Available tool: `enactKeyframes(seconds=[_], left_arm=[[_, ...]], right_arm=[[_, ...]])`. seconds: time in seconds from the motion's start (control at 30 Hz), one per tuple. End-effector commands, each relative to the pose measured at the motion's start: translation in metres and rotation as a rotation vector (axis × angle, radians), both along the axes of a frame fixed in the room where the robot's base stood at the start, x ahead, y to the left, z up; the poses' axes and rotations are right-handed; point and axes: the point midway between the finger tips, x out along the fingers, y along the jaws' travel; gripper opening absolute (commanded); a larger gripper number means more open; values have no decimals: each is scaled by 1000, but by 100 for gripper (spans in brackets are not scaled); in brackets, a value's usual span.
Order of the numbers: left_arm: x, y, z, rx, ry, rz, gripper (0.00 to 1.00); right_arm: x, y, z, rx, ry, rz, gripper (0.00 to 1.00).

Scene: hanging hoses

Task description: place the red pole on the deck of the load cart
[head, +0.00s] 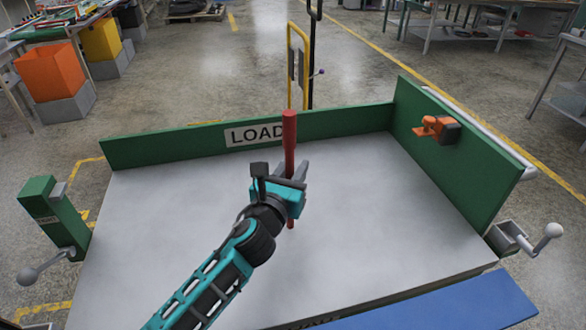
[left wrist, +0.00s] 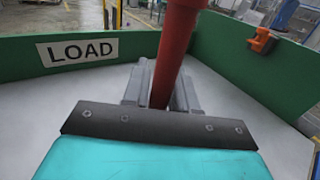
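The red pole (head: 289,135) stands roughly upright over the white deck (head: 370,200) of the load cart. The left gripper (head: 294,172) is around the pole below its top, with the fingers on both sides of it. In the left wrist view the pole (left wrist: 178,45) rises between the two grey fingers (left wrist: 160,88), which look closed on it. The pole's lower end shows just below the gripper; whether it touches the deck I cannot tell. The green back wall carries a LOAD sign (head: 254,133). My right gripper is not in view.
A green side wall (head: 455,165) with an orange clamp (head: 437,128) bounds the deck at right. A green post (head: 52,215) with a crank stands at left, another crank (head: 525,238) at right. A blue panel (head: 450,305) lies in front. The deck around the pole is clear.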

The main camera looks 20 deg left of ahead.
Motion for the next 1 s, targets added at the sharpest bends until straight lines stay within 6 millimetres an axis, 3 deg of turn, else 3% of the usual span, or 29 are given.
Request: enactKeyframes(seconds=[0.2, 0.53, 0.67, 1.0], left_arm=[[0, 0, 0, 0, 0, 0, 48], [0, 0, 6, 0, 0, 0, 48], [-17, -1, 2, 0, 3, 0, 48], [-83, -4, 1, -1, 3, -1, 48]], right_arm=[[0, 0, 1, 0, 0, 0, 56], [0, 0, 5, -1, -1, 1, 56], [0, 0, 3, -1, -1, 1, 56], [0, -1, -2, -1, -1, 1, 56]])
